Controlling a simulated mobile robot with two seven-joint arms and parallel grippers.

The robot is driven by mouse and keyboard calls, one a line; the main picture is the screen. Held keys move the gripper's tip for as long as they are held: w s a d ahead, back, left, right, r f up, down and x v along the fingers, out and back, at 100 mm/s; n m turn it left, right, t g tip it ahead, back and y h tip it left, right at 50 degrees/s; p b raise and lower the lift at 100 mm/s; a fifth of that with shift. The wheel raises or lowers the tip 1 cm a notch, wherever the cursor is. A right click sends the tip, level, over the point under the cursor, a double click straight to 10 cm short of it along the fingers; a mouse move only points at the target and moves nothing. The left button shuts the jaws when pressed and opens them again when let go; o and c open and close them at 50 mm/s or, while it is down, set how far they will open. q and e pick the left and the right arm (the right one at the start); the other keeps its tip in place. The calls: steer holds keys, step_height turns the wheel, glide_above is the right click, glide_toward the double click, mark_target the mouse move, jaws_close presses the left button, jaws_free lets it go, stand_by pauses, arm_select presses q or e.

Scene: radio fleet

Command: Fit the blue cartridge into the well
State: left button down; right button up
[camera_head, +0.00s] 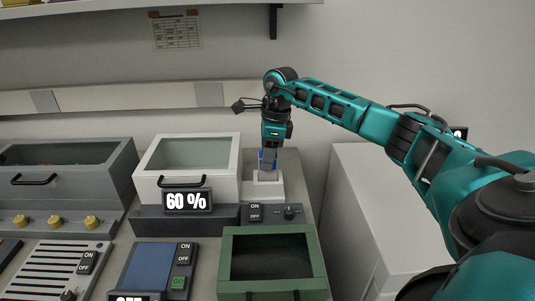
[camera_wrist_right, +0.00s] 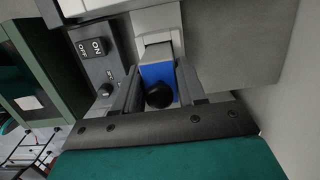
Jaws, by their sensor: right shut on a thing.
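The blue cartridge (camera_wrist_right: 157,72) is between the fingers of my right gripper (camera_wrist_right: 160,84), with a black round knob on the side facing the wrist camera. In the head view a bit of the blue cartridge (camera_head: 264,155) shows beside my right gripper (camera_head: 268,165), which points down. The gripper is shut on it, directly above or at the small white block (camera_head: 268,189) that appears to hold the well. In the wrist view the white block (camera_wrist_right: 155,18) lies just beyond the cartridge. The opening is hidden, so I cannot tell whether the cartridge has entered it. My left gripper is not in view.
A white lidded box (camera_head: 188,155) with a "60 %" display (camera_head: 188,201) stands left of the block. An ON/OFF panel (camera_head: 275,213) and an open-looking green box (camera_head: 272,240) are in front. A white cabinet (camera_head: 355,200) stands at right.

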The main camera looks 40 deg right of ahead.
steer(key=shift+f+b, duration=0.95)
steer(key=shift+f, duration=0.7)
steer(key=o, duration=1.2)
steer(key=shift+r, duration=0.15)
steer(key=r, duration=0.4)
steer(key=s+d+r, duration=0.1)
steer(key=r, duration=0.3)
steer(key=r+p, duration=0.1)
steer(key=r, duration=0.3)
steer(key=shift+s+d+r, duration=0.15)
steer(key=shift+d+r, duration=0.1)
steer(key=shift+r, duration=0.05)
